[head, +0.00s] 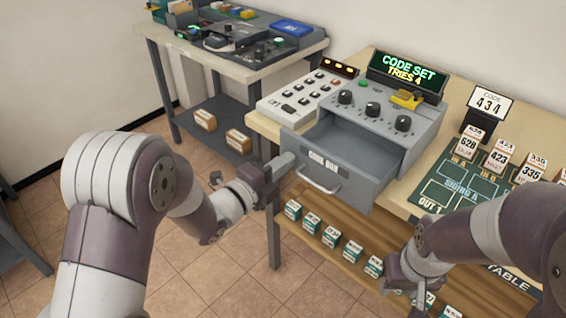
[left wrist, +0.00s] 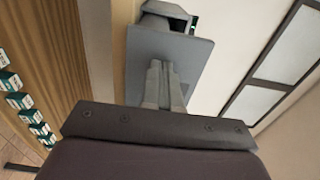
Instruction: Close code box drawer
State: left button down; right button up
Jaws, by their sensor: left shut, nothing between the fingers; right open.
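The code box (head: 385,112) is a grey console with dark knobs on the wooden table. Its drawer (head: 345,178) is pulled out toward me, labelled CODE BOX, with a light handle on its front; the inside looks empty. My left gripper (head: 284,163) is shut with nothing in it, at the left end of the drawer front. In the left wrist view its fingers (left wrist: 162,80) are together against or just in front of the grey drawer front (left wrist: 190,55); I cannot tell whether they touch. My right gripper (head: 405,285) is open and empty, low at the right by the lower shelf.
A white keypad (head: 305,92) stands left of the code box. Several small boxes line the lower shelf (head: 320,243). Another bench (head: 235,65) stands at the back left.

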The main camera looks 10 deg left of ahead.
pick_arm(q)
jog(key=shift+w+d, duration=0.1)
jog(key=b, duration=0.5)
send_near(319, 138)
jog(key=w+d+r, duration=0.1)
jog(key=d, duration=0.1)
jog(key=w+d+r, duration=0.1)
jog(key=w, duration=0.1)
jog(key=w+d+r, duration=0.1)
jog(key=d, duration=0.1)
jog(key=shift+w+d, duration=0.25)
jog(key=shift+d, duration=0.1)
jog(key=shift+r, duration=0.35)
jog(key=shift+r, duration=0.1)
